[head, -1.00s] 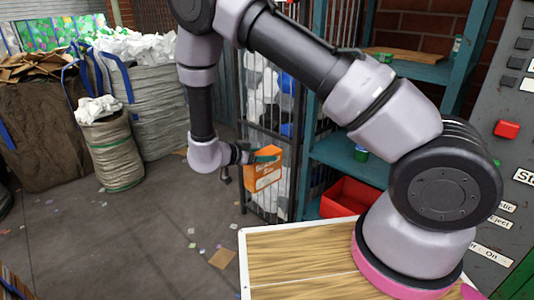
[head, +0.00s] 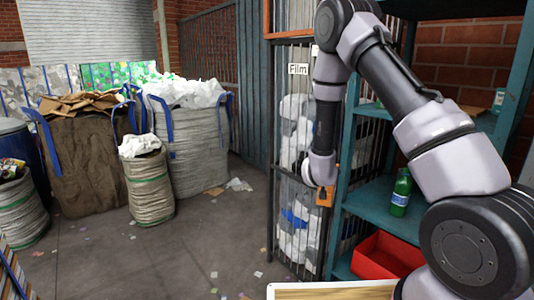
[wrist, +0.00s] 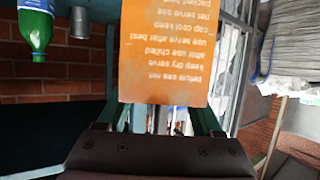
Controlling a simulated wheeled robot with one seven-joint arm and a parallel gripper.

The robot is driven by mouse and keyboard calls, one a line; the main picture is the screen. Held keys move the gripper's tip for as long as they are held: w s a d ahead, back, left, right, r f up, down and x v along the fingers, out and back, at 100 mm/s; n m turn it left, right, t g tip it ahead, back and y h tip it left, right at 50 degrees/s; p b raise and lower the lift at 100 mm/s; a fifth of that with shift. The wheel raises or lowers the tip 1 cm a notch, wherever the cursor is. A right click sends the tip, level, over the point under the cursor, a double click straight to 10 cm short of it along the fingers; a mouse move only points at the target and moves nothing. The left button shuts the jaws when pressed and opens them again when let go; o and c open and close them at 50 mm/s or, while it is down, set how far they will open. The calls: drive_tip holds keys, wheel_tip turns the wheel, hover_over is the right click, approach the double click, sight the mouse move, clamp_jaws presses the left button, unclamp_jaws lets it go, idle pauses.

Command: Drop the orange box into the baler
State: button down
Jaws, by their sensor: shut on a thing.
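The orange box (wrist: 168,52) with printed text fills the upper middle of the wrist view, upside down. My gripper (wrist: 158,118) is shut on it, with a finger at each side of its lower end. In the head view only a small part of the orange box (head: 326,201) shows beside my wrist; my arm hides the rest. It is held in the air in front of the mesh cage. I cannot make out a baler in these frames.
A mesh cage (head: 272,215) labelled "Film" holds white bags. Teal shelves (head: 375,212) carry a green bottle (head: 401,192) and a red bin (head: 385,257). Large sacks (head: 190,150) stand at the left. The floor (head: 200,250) between is mostly clear, with scattered scraps.

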drive_tip(key=d+n+y, duration=0.1)
drive_tip(key=s+d+n+y, duration=0.1)
drive_tip(key=d+n+y, duration=0.1)
drive_tip(key=d+n+t+y, duration=0.1)
drive_tip(key=d+y, duration=0.1)
drive_tip(key=shift+s+r+n, duration=0.25)
drive_tip(key=shift+s+n, duration=0.05)
